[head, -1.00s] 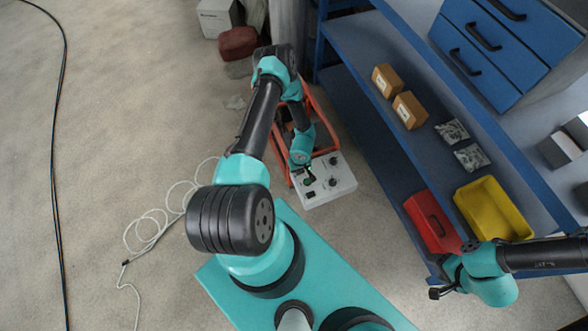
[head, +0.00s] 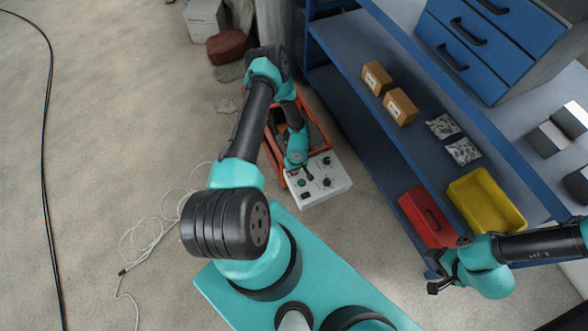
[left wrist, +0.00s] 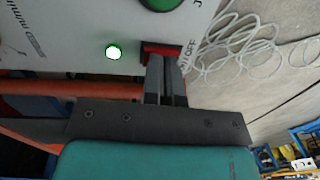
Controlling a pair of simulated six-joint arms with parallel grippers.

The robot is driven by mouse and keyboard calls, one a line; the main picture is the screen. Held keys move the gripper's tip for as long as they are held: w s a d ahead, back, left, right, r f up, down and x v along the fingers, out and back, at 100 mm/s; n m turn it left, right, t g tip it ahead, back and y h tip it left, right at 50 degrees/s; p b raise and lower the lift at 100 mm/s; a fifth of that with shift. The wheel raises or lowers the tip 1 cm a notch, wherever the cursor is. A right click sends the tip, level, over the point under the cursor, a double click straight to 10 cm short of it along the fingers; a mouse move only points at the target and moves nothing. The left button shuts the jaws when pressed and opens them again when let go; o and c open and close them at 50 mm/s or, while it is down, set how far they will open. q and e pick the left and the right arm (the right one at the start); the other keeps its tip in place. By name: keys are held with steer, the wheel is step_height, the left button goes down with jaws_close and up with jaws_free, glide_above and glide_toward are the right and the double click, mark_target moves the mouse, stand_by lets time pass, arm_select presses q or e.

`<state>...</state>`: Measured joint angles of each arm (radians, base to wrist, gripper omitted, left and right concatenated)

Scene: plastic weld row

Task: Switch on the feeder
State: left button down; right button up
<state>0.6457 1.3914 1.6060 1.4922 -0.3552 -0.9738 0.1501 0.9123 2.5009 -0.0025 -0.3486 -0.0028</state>
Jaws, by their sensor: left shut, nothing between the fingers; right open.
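The feeder's white control box (head: 335,186) has dark knobs and sits at the front of an orange frame (head: 322,128). In the left wrist view its panel (left wrist: 75,20) shows a red rocker switch (left wrist: 160,48) beside an "OFF" label. A small round lamp (left wrist: 113,52) glows bright white-green, and part of a green round control (left wrist: 160,4) is at the top edge. My left gripper (head: 309,177) is over the panel. Its shut fingers (left wrist: 163,60) are empty, with tips at the switch, partly covering it; contact is unclear. My right gripper (head: 433,289) is open, away at the right.
Blue shelving (head: 345,60) stands right of the feeder, holding brown boxes, bags, a red bin (head: 425,217) and a yellow bin (head: 487,203). A white hose (head: 150,237) lies coiled on the floor. The floor at left is mostly clear, with a black cable (head: 48,170).

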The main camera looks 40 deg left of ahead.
arm_select(q)
step_height(320, 180, up, 14)
steer(key=s, duration=0.1)
steer(key=shift+s+a, duration=0.3)
steer(key=shift+a, duration=0.05)
stand_by(0.4)
steer(key=shift+d, duration=0.1)
steer(key=s+d+r+m+t+h, duration=0.1)
steer(key=d+r+m+h, duration=0.3)
steer(key=d+r+m, duration=0.7)
steer(key=s+d+r, duration=0.1)
steer(key=d+r, duration=0.1)
steer(key=d, duration=0.3)
steer(key=shift+s+d+m+t, duration=0.2)
steer(key=shift+d+m+t, duration=0.1)
steer(key=shift+d+t, duration=0.1)
steer(key=shift+r, duration=0.1)
stand_by(0.8)
